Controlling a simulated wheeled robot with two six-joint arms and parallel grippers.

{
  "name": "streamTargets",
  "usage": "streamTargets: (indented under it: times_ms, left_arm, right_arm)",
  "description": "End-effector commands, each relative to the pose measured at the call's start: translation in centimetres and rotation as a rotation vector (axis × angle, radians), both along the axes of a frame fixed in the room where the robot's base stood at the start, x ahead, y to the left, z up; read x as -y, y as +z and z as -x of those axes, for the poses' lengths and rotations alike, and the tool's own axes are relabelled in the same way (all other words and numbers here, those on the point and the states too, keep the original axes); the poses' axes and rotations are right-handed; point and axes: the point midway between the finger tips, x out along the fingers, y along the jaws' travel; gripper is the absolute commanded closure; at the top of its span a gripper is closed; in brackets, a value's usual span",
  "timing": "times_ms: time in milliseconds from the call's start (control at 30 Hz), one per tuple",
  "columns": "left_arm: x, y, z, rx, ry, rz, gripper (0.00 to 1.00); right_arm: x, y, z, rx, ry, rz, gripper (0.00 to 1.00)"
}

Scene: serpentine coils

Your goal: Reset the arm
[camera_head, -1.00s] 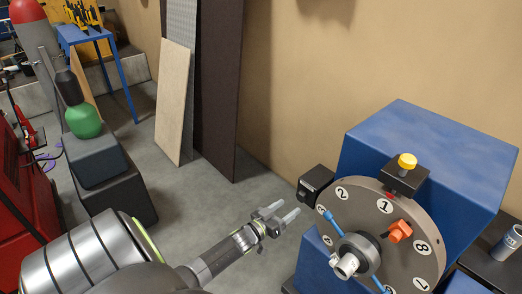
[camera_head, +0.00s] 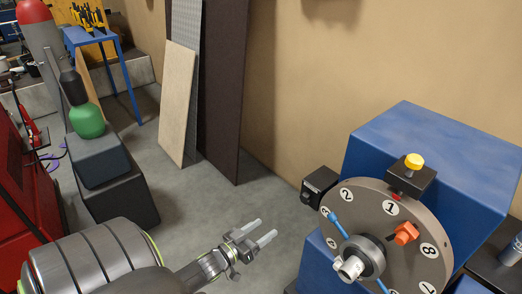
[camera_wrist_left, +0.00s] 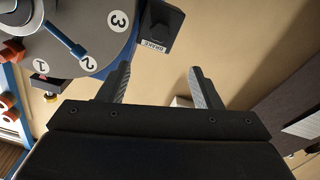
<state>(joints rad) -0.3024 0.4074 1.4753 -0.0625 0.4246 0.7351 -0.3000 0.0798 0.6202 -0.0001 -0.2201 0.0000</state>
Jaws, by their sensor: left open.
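My left gripper (camera_head: 262,230) is open and empty in the head view, left of the numbered dial machine and apart from it. In the left wrist view its two fingers (camera_wrist_left: 160,88) stand apart with only wall and a small pale block behind them. My left arm comes in from the lower left. The round grey dial (camera_head: 385,215) has numbered white discs, a blue-handled hub and an orange knob (camera_head: 405,233). It is mounted on a blue housing (camera_head: 430,160). The dial also shows in the left wrist view (camera_wrist_left: 100,30). My right gripper is not in view.
A black box (camera_head: 318,186) sticks out at the dial's left; it reads as brake in the left wrist view (camera_wrist_left: 160,25). A yellow knob (camera_head: 413,161) tops the dial. Boards (camera_head: 177,105) lean on the wall. A green object (camera_head: 87,120) sits on dark boxes at left. Floor between is clear.

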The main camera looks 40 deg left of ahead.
Motion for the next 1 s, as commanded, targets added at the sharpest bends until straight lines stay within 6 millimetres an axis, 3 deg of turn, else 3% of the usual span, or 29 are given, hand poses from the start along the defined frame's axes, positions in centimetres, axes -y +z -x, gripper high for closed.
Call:
streamTargets:
  times_ms: [367, 467, 567, 667, 800, 1000]
  left_arm:
    - [0.0, -0.1, 0.0, -0.004, 0.002, 0.000, 0.41]
    - [-0.3, -1.8, 0.4, -0.045, 0.024, -0.013, 0.41]
    - [-1.0, -6.0, 1.7, -0.155, 0.077, -0.044, 0.41]
    - [-1.5, -12.4, 4.5, -0.334, 0.139, -0.096, 0.41]
    - [-0.9, -21.4, 10.6, -0.625, 0.183, -0.175, 0.41]
    - [2.6, -31.2, 21.7, -1.034, 0.142, -0.259, 0.41]
  right_arm:
    - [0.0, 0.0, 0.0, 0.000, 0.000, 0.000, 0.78]
    - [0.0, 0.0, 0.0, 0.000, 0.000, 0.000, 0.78]
    - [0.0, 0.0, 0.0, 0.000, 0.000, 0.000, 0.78]
    - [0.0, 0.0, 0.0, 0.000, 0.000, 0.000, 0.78]
    - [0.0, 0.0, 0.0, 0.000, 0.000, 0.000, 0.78]
    - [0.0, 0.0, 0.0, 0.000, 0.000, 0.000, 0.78]
